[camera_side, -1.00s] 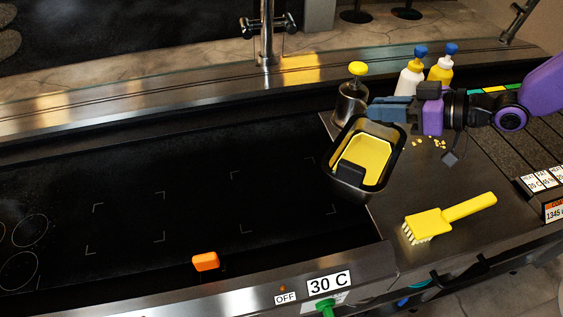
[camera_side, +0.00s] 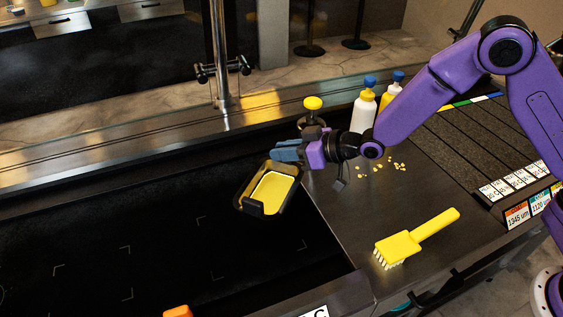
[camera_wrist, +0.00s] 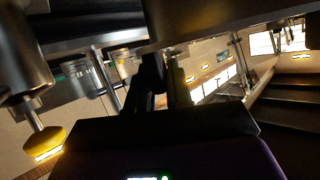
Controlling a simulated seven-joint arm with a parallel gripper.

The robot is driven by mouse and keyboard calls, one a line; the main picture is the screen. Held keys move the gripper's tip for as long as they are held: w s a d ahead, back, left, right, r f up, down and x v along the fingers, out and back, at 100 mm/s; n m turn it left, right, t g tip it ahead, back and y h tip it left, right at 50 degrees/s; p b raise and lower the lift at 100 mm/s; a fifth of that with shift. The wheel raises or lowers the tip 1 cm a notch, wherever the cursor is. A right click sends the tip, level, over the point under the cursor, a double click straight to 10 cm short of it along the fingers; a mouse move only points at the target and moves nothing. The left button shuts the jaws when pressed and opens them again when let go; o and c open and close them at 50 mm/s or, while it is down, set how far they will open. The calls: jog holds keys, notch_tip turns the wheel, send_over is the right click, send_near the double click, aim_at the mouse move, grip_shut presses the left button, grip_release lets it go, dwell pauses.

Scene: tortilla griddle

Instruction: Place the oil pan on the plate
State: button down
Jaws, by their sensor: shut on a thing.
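The oil pan (camera_side: 247,188) is a small dark rectangular pan with yellow inside. In the side view it hangs above the right part of the plate (camera_side: 165,245), the black flat griddle surface with pale corner marks. The pan looks tilted toward the side camera, and a gap seems to remain below it. My gripper (camera_side: 288,152) is shut on the pan at its far edge, with blue-grey fingers. The exact grip is hard to see. In the wrist view my fingers (camera_wrist: 163,82) are dark, and I cannot make out the pan clearly.
A yellow brush (camera_side: 405,245) lies on the steel counter (camera_side: 350,225) right of the plate. A yellow-topped dispenser (camera_side: 313,104), also in the wrist view (camera_wrist: 45,138), and two blue-capped bottles (camera_side: 364,108) stand behind. Yellow crumbs (camera_side: 385,167) lie nearby. The plate's marked area is clear.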

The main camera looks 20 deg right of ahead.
aim_at(282, 163)
jog(key=shift+w+a+f, duration=0.2)
jog(key=shift+w+f, duration=0.25)
jog(key=shift+f, duration=1.55)
jog(key=c, duration=1)
grip_release()
jog(key=shift+f, duration=0.2)
jog(key=shift+c, duration=0.2)
jog(key=shift+r, duration=0.15)
jog(key=v, duration=1.2)
